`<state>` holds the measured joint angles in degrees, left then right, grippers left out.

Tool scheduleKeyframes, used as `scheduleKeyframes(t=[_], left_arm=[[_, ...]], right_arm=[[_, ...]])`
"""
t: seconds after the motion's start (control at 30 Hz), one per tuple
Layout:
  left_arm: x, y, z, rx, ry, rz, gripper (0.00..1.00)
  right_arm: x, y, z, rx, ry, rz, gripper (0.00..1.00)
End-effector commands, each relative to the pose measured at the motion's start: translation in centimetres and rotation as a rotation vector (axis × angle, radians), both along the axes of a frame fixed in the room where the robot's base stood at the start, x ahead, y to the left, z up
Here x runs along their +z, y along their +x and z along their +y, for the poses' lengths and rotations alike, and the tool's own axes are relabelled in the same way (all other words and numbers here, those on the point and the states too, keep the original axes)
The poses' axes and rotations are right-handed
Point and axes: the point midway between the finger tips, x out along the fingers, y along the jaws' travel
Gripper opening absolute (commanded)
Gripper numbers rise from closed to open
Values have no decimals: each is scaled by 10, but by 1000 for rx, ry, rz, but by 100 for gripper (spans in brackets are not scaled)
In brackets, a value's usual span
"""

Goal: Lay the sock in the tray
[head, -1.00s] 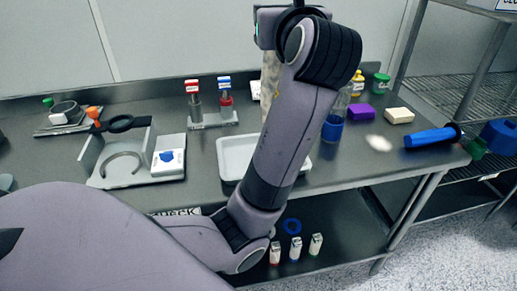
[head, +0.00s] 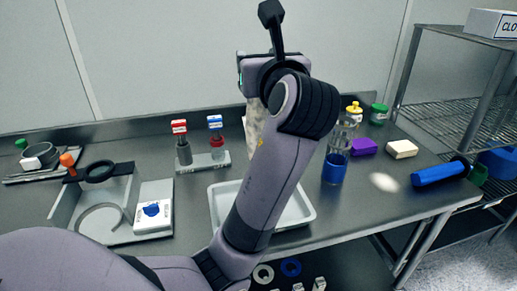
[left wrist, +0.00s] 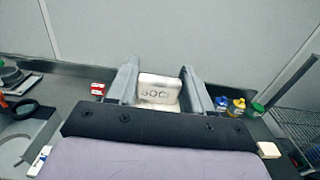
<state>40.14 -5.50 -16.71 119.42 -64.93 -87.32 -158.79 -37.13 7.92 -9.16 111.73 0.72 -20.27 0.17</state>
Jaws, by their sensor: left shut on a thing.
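My left gripper (head: 252,80) is shut on the sock and holds it up above the back part of the bench. The sock (head: 255,130) hangs down as a pale, mottled strip, partly hidden behind my left arm. The tray's visible part looks empty. My right gripper is not in view.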

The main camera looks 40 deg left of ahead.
Motion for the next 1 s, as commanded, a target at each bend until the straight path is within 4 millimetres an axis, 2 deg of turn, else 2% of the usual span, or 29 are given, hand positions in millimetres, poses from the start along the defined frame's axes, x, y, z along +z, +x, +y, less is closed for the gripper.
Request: scheduleKeyframes(t=[0.03, 0.2, 0.4, 0.6, 0.83, 1.0], left_arm=[[-18, 0, 0, 0, 3, 7, 1], [-63, 0, 1, 1, 4, 7, 1], [-104, 0, 0, -1, 3, 3, 1], [-120, 0, 0, 0, 2, 1, 1], [-154, 0, 0, 0, 3, 2, 1], [-160, 0, 0, 0, 2, -1, 1]], right_arm=[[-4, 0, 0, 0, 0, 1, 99], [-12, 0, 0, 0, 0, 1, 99], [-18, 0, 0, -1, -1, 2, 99], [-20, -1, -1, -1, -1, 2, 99], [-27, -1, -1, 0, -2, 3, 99], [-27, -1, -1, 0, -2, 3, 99]])
